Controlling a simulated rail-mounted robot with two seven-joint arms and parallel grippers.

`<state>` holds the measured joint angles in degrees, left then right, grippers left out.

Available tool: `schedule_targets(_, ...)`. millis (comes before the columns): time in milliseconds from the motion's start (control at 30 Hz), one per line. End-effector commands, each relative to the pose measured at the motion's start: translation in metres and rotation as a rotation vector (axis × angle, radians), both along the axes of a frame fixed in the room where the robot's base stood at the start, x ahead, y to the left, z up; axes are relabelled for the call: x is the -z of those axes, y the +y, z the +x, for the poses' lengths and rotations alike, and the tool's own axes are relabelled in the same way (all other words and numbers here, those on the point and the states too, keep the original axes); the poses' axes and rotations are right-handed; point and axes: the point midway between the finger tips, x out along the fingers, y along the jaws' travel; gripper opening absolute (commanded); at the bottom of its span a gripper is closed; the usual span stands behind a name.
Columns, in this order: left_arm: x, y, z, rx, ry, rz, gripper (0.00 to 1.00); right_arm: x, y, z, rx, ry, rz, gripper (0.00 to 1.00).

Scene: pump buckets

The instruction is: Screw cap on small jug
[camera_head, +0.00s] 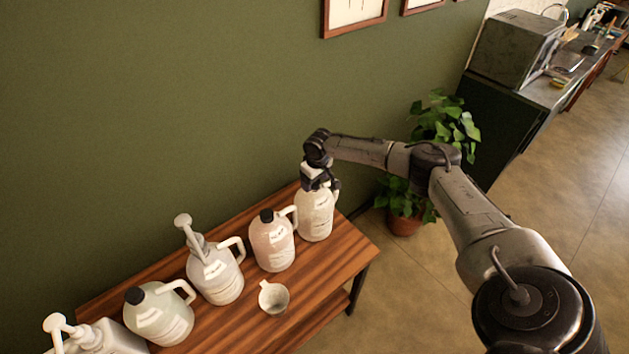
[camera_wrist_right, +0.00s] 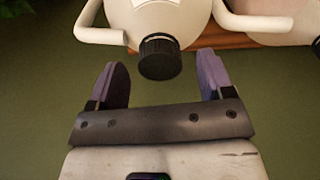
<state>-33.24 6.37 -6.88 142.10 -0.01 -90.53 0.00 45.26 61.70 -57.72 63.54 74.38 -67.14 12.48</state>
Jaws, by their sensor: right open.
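A pale jug (camera_head: 314,217) stands upright at the right end of the wooden table, under my right gripper (camera_head: 320,184). In the right wrist view this jug (camera_wrist_right: 165,18) shows with a handle and a black cap (camera_wrist_right: 160,58) on its neck. My right gripper (camera_wrist_right: 164,76) is open, its two fingers on either side of the cap with clear gaps. How tightly the cap sits cannot be told. In the head view the arm hides the cap. My left gripper is not in view.
A pinkish jug with a black cap (camera_head: 272,242) stands close to the left. Farther left are a pump jug (camera_head: 216,273), another capped jug (camera_head: 160,315) and a pump bottle (camera_head: 85,340). A small cup (camera_head: 273,298) stands in front. A plant (camera_head: 405,222) is beyond the table's end.

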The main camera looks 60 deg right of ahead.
Motion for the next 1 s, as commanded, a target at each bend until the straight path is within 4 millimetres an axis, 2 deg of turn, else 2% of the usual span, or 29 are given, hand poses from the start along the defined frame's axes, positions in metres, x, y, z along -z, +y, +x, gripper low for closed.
schedule_targets(400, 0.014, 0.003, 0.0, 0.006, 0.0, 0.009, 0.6, -0.076, 0.002, -0.009, -0.001, -0.005, -0.002, 0.74)
schedule_targets(600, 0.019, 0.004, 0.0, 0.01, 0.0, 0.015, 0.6, -0.107, 0.003, -0.013, -0.001, -0.003, -0.002, 0.74)
schedule_targets(800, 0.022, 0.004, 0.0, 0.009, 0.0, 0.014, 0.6, -0.125, 0.004, -0.014, -0.001, -0.003, -0.001, 0.74)
schedule_targets(1000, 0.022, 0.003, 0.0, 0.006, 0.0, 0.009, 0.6, -0.131, 0.004, -0.015, -0.001, -0.001, -0.001, 0.74)
